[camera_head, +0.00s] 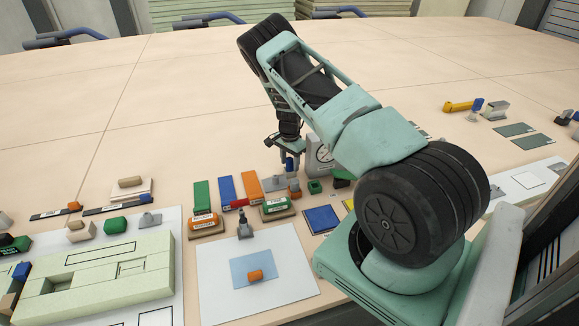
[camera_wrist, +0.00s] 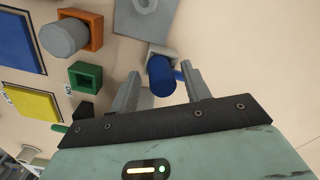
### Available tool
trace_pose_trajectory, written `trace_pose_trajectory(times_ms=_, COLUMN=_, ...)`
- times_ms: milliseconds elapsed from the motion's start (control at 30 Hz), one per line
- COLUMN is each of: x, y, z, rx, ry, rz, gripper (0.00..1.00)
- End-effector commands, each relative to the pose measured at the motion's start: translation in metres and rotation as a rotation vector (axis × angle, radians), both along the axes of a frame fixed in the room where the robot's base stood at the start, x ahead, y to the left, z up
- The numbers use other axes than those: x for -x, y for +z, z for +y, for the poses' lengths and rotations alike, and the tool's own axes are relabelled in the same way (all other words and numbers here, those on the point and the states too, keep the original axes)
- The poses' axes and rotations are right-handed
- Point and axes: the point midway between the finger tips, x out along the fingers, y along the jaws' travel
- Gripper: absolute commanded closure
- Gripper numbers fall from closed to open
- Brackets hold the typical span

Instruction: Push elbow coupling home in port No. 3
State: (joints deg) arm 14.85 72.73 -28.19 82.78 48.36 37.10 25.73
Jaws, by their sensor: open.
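My gripper (camera_wrist: 161,82) is open, with one finger on each side of a blue cylinder (camera_wrist: 160,78) in the wrist view. A gap shows beside each finger, and I cannot tell whether either touches. The cylinder stands against a grey block (camera_wrist: 161,52), with a thin blue strip at its right. In the head view my gripper (camera_head: 289,162) points down beside a grey dial box (camera_head: 320,152), with the blue piece (camera_head: 291,163) at its tips. I cannot tell for sure which piece is the elbow coupling. No port number 3 is readable.
The wrist view shows a grey cylinder in an orange square (camera_wrist: 91,18), a green square socket (camera_wrist: 85,76), and blue (camera_wrist: 22,40) and yellow (camera_wrist: 30,101) plates.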

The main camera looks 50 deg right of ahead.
Motion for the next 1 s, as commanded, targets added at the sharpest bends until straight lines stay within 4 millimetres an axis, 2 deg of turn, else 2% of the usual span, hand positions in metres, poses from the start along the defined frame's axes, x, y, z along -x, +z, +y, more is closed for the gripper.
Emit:
trace_pose_trajectory(times_ms=33, x=0.0, y=0.0, z=0.0, rx=0.0, ry=0.0, rz=0.0, gripper=0.58)
trace_pose_trajectory(times_ms=167, x=0.0, y=0.0, z=0.0, rx=0.0, ry=0.0, rz=0.0, gripper=0.94)
trace_pose_trajectory(times_ms=200, x=0.0, y=0.0, z=0.0, rx=0.0, ry=0.0, rz=0.0, gripper=1.0)
trace_pose_trajectory(times_ms=267, x=0.0, y=0.0, z=0.0, rx=0.0, ry=0.0, rz=0.0, gripper=1.0)
trace_pose_trajectory(times_ms=300, x=0.0, y=0.0, z=0.0, rx=0.0, ry=0.0, rz=0.0, gripper=0.85)
trace_pose_trajectory(times_ms=367, x=0.0, y=0.0, z=0.0, rx=0.0, ry=0.0, rz=0.0, gripper=1.0)
trace_pose_trajectory(times_ms=567, x=0.0, y=0.002, z=0.0, rx=0.0, ry=0.0, rz=0.0, gripper=1.0)
trace_pose_trajectory(times_ms=1000, x=0.0, y=0.023, z=0.0, rx=-0.001, ry=0.001, rz=-0.001, gripper=1.0)
